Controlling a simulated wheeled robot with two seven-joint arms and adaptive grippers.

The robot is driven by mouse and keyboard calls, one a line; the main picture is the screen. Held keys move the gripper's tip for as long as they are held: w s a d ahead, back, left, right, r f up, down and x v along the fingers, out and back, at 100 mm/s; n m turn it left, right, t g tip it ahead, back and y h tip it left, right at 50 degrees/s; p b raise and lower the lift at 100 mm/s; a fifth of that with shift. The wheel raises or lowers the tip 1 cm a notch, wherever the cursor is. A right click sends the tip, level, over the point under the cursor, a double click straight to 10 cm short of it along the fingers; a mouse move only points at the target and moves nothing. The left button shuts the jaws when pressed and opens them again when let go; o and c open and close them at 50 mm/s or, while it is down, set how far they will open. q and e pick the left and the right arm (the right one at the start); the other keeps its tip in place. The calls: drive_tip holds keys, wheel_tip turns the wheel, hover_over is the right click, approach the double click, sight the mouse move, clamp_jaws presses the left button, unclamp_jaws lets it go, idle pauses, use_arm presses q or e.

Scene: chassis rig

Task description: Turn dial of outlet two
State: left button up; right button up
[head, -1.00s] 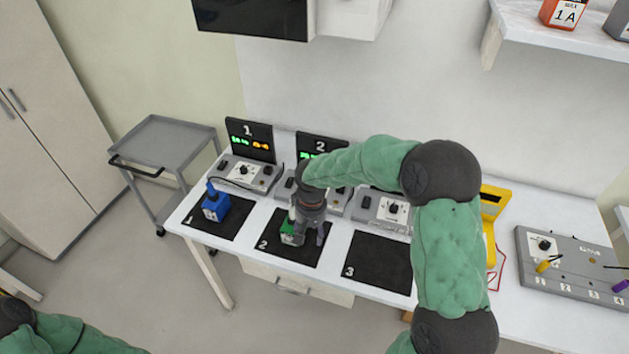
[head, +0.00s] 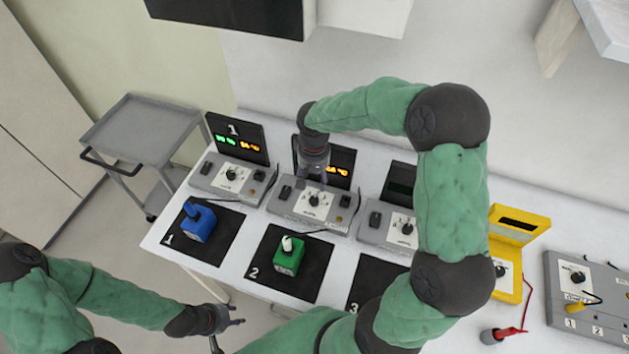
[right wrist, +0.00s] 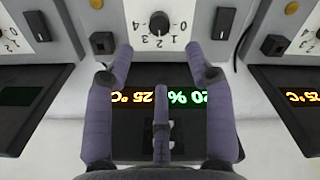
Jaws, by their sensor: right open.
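The dial of outlet two (head: 313,199) is a small black knob on the white scale plate of the middle grey outlet box (head: 290,205). In the right wrist view the dial (right wrist: 159,22) shows near the top edge, with numbers around it. My right gripper (head: 312,182) hangs over this box. Its fingers (right wrist: 160,60) are open and empty, spread to both sides below the dial in the picture, apart from it. Outlet two's display (right wrist: 160,108) is lit upside down behind the fingers, reading 20 % and 25 °C. My left gripper (head: 226,332) is open and empty at the bottom.
A green block (head: 289,257) with a white top stands on mat 2, and a blue one (head: 200,222) on mat 1. Outlet one (head: 232,178) stands to the left, and another outlet box (head: 390,228) to the right. A yellow device (head: 512,240) stands further right.

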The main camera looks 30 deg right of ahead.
sight(314, 199)
wheel_tip(314, 199, down, 11)
drive_tip(key=shift+s+r+b, duration=0.1)
drive_tip(key=shift+r+b, duration=0.05)
drive_tip(key=shift+b, duration=0.7)
clamp_jaws()
